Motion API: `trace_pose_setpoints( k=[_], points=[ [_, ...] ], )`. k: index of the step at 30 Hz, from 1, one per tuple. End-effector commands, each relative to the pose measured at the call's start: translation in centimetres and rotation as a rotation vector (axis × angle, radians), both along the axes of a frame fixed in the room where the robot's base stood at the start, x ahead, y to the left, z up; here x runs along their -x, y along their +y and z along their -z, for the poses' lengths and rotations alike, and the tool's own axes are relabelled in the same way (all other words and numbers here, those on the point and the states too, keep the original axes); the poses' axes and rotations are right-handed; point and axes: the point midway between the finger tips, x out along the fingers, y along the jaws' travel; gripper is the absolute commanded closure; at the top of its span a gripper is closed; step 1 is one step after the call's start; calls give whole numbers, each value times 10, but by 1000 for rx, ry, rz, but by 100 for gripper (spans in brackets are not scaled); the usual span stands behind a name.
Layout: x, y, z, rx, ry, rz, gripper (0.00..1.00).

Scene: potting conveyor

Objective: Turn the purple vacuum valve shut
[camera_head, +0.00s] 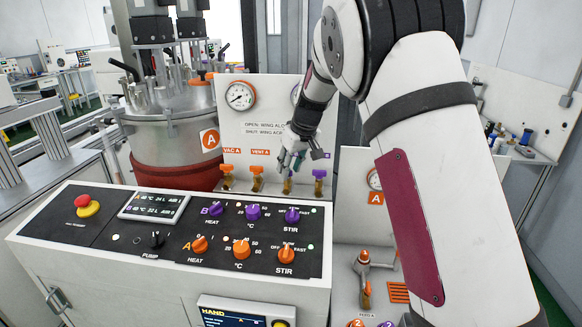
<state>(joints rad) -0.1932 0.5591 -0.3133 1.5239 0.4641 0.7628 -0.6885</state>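A white panel carries a row of small brass valves. The two on the left have orange wings and labels VAC A (227,170) and VENT A (257,171). To their right is a valve (287,187) largely covered by my gripper; its label is hidden and how its wing is turned cannot be made out. The rightmost valve (319,174) has a purple wing that looks set across; its label is hidden too. My gripper (291,166) reaches down in front of the third valve, its fingers at or very near the wing. Whether they are closed on it cannot be told.
A control console (180,240) with knobs and a red stop button (83,201) stands in front of the panel. A steel tank (175,120) stands to the left. A pressure gauge (240,96) sits above the valves. An orange-handled valve (364,258) is lower right.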

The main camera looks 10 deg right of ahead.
Motion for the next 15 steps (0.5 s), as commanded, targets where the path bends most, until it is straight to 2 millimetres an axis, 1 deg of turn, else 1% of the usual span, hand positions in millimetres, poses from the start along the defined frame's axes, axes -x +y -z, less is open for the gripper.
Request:
trace_pose_setpoints(
  k=[3, 11, 14, 15],
  points=[
    [-2, 0, 5, 1, 0, -1, 71],
    [-3, 1, 5, 1, -1, -1, 71],
    [-2, 1, 5, 1, -1, 0, 91],
    [-2, 1, 5, 1, -1, 0, 100]
  ],
)
